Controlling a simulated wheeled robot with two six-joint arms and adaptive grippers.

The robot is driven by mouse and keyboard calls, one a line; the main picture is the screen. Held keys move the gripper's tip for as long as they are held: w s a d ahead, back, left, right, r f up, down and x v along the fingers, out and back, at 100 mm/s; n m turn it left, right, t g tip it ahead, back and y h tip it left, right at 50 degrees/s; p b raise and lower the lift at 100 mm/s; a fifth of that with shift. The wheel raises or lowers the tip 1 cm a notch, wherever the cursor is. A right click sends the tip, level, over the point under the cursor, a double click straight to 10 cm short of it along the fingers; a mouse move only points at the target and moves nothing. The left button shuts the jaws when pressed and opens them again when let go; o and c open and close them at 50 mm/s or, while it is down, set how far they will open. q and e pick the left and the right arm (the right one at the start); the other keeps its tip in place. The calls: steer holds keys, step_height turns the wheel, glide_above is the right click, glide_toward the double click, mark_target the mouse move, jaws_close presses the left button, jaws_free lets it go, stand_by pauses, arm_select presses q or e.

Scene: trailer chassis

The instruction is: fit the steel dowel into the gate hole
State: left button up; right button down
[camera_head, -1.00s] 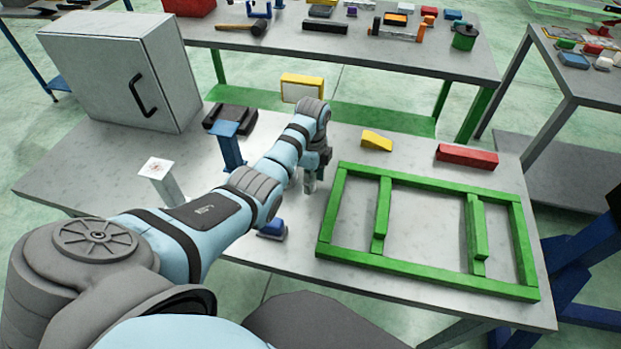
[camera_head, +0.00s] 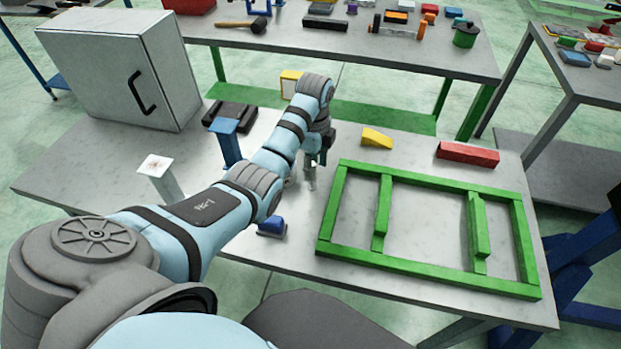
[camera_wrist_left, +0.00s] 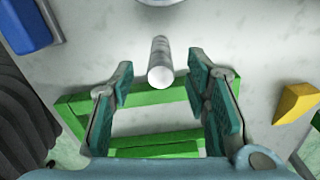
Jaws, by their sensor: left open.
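The steel dowel (camera_wrist_left: 160,62) is a light grey cylinder with a pale round end facing the camera in the left wrist view. My left gripper (camera_wrist_left: 161,78) is open, with one finger on each side of the dowel's near end and visible gaps between. In the head view my left gripper (camera_head: 319,148) points down beside the green gate frame (camera_head: 383,215), and the dowel (camera_head: 309,177) shows partly below it. The green frame lies flat on the table; I cannot make out a hole in it. My right gripper is not in view.
A blue block (camera_head: 271,227) lies nearer on the table (camera_head: 270,262). A yellow wedge (camera_head: 377,139) and red bar (camera_head: 467,154) lie beyond the frame. A blue post (camera_head: 228,142), white post (camera_head: 163,180) and grey cabinet (camera_head: 125,75) stand left.

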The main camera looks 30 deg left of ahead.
arm_select(q)
steer(key=f, duration=0.3)
steer(key=f+b, duration=0.1)
steer(key=f, duration=0.2)
steer(key=shift+s+a+f, duration=0.1)
steer(key=shift+a+f, duration=0.1)
steer(key=shift+f, duration=0.05)
jaws_close()
